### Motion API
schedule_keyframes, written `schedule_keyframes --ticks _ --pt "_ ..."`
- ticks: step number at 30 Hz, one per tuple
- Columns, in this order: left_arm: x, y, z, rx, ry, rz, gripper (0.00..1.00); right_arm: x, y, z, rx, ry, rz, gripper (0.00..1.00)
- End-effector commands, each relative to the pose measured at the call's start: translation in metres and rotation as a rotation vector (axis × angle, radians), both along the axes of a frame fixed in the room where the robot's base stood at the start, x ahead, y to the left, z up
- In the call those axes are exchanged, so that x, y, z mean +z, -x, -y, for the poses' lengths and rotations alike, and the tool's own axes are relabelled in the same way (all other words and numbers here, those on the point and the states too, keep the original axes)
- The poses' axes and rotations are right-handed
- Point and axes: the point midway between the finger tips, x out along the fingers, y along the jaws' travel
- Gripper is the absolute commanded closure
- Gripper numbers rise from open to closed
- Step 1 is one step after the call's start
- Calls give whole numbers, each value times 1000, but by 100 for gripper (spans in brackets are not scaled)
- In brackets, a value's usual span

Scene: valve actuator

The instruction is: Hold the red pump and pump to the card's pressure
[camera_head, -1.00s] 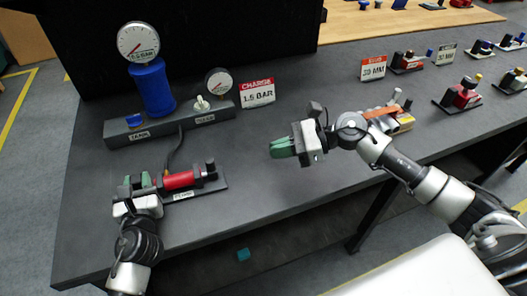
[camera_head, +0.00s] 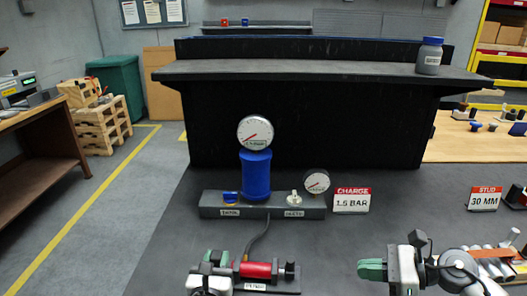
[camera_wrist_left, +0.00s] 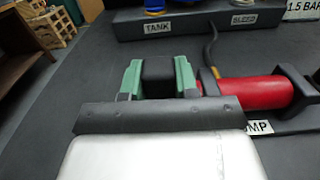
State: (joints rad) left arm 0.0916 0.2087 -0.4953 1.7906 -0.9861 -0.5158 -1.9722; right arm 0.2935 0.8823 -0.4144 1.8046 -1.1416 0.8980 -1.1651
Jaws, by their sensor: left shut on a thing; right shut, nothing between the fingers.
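The red pump (camera_head: 258,270) lies on its dark base at the front of the table, with a hose running back to the tank block (camera_head: 262,212). My left gripper (camera_head: 214,262) is shut on the pump's black handle (camera_wrist_left: 158,70) at its left end; the red barrel (camera_wrist_left: 258,94) shows to the right in the left wrist view. A blue tank (camera_head: 255,175) with a round gauge (camera_head: 255,133) stands on the block. A smaller gauge (camera_head: 316,182) sits by the bleed knob (camera_head: 294,198). The card (camera_head: 352,200) reads CHARGE 1.5 BAR. My right gripper (camera_head: 372,268) is shut and empty, right of the pump.
A STUD 30 MM card (camera_head: 484,198) stands on the right. A raised black shelf (camera_head: 310,75) with a blue-capped jar (camera_head: 429,56) is behind the block. The tabletop between pump and right gripper is clear.

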Motion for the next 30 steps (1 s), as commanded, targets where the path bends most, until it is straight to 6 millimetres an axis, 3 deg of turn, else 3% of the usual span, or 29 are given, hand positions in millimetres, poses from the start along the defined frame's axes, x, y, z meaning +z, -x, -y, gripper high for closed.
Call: schedule_keyframes --ticks 17,26,30 --pt "-6 1 0 1 -1 -11 100 0 0 0 0 0 0 100" --pt "-6 1 0 1 -1 -11 100 -7 2 -10 -18 -13 4 54" --pt "-6 1 0 1 -1 -11 100 -25 6 -40 -105 -60 29 52"
